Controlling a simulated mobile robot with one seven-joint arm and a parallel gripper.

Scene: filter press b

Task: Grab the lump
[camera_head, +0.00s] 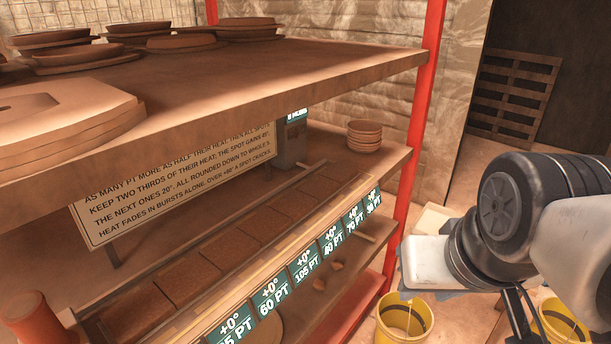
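No single thing stands out clearly as the lump. A few small brown pieces (330,273) lie on the lower shelf, below the row of green labels; they are too small to tell whether one is the lump. My arm comes in from the right. The pale block at its end, my gripper (428,266), is right of the red rack post and above a yellow bucket. Its fingers do not show clearly, and I see nothing held in it.
A rack with a red post (418,130) fills the left and middle. Its top shelf (300,72) holds stacked brown plates (140,30). Below are brown slabs (232,247), a text sign (180,185) and stacked bowls (365,136). Yellow buckets (404,320) stand lower right.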

